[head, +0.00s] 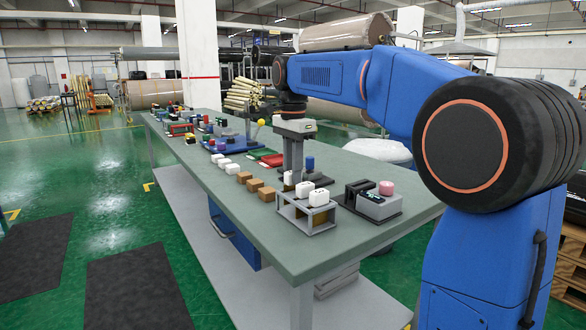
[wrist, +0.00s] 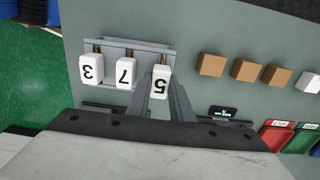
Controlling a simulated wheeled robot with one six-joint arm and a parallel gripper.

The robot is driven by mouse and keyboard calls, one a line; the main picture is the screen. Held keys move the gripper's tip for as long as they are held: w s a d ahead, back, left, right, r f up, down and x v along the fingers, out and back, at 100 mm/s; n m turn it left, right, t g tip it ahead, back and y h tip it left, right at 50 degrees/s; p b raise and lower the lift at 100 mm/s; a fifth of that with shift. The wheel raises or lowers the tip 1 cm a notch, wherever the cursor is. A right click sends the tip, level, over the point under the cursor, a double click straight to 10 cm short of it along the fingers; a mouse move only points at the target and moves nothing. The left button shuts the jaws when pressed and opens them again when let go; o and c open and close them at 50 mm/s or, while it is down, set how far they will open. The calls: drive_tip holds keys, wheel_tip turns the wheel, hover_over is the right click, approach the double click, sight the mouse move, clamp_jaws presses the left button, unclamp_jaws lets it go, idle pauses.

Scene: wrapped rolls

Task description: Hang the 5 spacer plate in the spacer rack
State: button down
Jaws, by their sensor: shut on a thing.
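The spacer rack (head: 322,222) is a grey frame near the right end of the table's front edge. It also shows in the wrist view (wrist: 140,43). The white-headed 3 plate (wrist: 91,70) and 7 plate (wrist: 125,70) sit side by side along it. The white-headed 5 plate (wrist: 161,82) is at the rack's right end in the wrist view. My gripper (wrist: 157,98) is shut on the 5 plate, and in the head view it (head: 293,180) points down just behind the rack. The lower part of the 5 plate is hidden, so I cannot tell whether it touches the rack.
Several brown blocks (head: 255,184) and white blocks (head: 224,163) line the front edge left of the rack. A black stand with a grey box (head: 378,207) is to its right. A blue cylinder (head: 309,163) and a red tray (head: 272,159) are behind.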

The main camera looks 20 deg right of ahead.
drive_tip(key=shift+f, duration=0.7)
drive_tip(key=c, duration=1.5)
unclamp_jaws()
wheel_tip(320, 180, up, 17)
drive_tip(key=shift+r, duration=0.15)
